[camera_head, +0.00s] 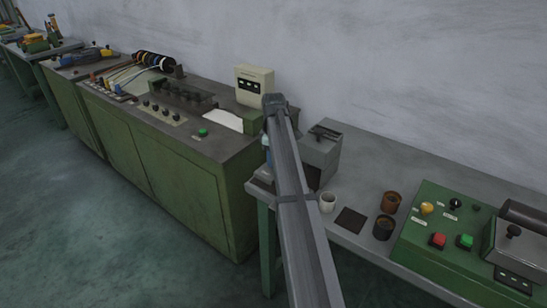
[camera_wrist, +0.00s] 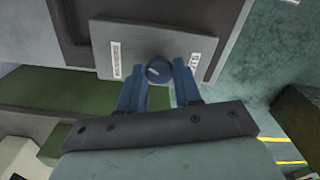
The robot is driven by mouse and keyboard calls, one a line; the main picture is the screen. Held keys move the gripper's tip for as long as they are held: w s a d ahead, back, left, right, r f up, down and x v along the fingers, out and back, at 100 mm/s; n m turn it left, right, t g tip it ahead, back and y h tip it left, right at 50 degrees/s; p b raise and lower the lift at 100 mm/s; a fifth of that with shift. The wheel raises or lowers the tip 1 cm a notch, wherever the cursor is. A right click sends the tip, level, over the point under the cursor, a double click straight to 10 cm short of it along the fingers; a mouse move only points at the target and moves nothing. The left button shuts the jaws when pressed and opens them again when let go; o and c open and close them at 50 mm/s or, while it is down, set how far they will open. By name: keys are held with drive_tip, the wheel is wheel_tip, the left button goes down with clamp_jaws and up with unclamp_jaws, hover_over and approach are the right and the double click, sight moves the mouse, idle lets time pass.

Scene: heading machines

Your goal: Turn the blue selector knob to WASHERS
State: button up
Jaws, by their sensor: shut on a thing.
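The blue selector knob (camera_wrist: 158,71) is round and sits on a grey plate (camera_wrist: 140,38) in the wrist view. A pale mark shows on the left part of its face. A longer white label (camera_wrist: 115,60) is left of the knob and a shorter one (camera_wrist: 194,62) is right of it; I cannot read either surely. My gripper (camera_wrist: 160,73) has its two blue fingers on either side of the knob, shut on it. In the head view my arm covers the knob.
A grey box (camera_head: 321,152) stands beside my arm on the grey bench. A green cabinet (camera_head: 180,170) is at left.

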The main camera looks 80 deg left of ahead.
drive_tip(key=n, duration=0.5)
idle(0.6)
drive_tip(key=o, duration=1)
drive_tip(key=shift+o, duration=0.2)
wheel_tip(320, 180, up, 14)
drive_tip(key=shift+f, duration=0.15)
idle(0.4)
